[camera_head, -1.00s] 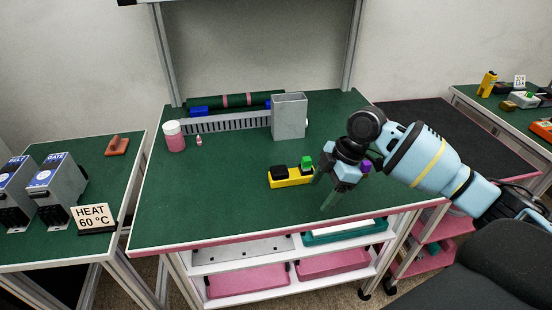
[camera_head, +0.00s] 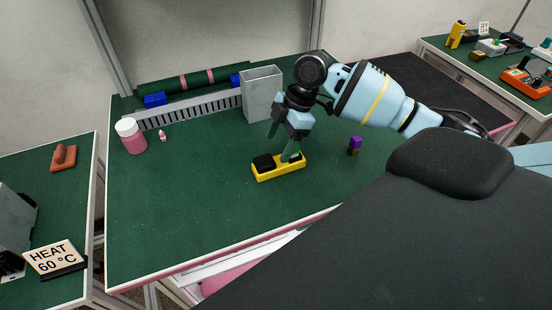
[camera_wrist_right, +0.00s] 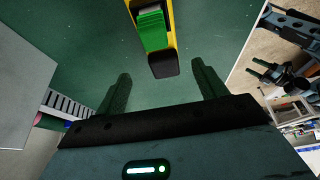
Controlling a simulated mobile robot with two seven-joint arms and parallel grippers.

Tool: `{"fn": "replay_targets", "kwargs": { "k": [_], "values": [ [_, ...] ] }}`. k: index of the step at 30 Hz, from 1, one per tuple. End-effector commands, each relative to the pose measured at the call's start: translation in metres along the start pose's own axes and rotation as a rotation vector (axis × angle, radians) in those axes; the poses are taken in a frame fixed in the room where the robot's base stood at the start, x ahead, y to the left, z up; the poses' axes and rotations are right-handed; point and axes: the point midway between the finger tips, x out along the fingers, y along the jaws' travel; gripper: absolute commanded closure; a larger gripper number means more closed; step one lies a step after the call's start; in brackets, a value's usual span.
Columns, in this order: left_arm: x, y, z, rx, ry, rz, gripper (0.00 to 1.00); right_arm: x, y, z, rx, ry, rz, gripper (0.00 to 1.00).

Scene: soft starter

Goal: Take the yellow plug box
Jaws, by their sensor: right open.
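The yellow plug box (camera_head: 279,172) lies on the green table top, with a black block at its left end and a green part near its right end. In the right wrist view the plug box (camera_wrist_right: 169,12) shows its green part and black end, at the top, beyond the fingertips. My right gripper (camera_head: 283,143) is open and empty above the box's right half; one finger overlaps the box in the head view. In the wrist view its two fingers (camera_wrist_right: 160,78) stand apart, with green table between them. My left gripper is not in view.
A grey upright box (camera_head: 262,94) stands close behind the right gripper. A pink bottle with white cap (camera_head: 131,137) and a slotted grey duct (camera_head: 190,111) are further left. A small purple block (camera_head: 355,143) lies to the right. The table's front left is clear.

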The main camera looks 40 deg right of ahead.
Motion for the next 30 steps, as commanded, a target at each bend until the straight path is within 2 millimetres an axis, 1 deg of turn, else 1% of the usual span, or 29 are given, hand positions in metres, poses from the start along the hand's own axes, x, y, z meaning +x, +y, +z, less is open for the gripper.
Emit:
{"fn": "replay_targets", "kwargs": {
  "k": [1,3,8,11,15,19,22,28,29,30],
  "values": [
    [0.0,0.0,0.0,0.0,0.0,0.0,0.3,0.007,-0.001,0.0,0.0,0.0,-0.003,0.29],
    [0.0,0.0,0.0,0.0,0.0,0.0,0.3,0.011,-0.001,0.001,0.0,-0.001,-0.001,0.29],
    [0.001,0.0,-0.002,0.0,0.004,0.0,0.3,0.014,-0.001,0.001,0.0,-0.001,0.0,0.29],
    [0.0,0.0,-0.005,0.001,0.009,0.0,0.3,0.024,-0.004,0.002,-0.001,0.0,-0.002,0.29],
    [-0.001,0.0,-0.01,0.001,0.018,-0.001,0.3,0.044,-0.008,0.005,-0.001,-0.001,-0.001,0.29],
    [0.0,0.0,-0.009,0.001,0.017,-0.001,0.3,0.058,-0.007,0.005,0.0,0.0,0.0,0.29],
    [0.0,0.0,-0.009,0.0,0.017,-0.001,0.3,0.063,-0.007,0.005,0.0,-0.001,0.001,0.29],
    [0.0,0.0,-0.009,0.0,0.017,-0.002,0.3,0.063,-0.006,0.005,0.0,-0.001,0.002,0.29],
    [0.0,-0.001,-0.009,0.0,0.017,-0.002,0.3,0.063,-0.006,0.005,0.0,-0.001,0.002,0.32],
    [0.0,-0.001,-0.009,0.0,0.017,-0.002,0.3,0.063,-0.006,0.005,0.0,-0.001,0.002,0.37]
  ]
}}
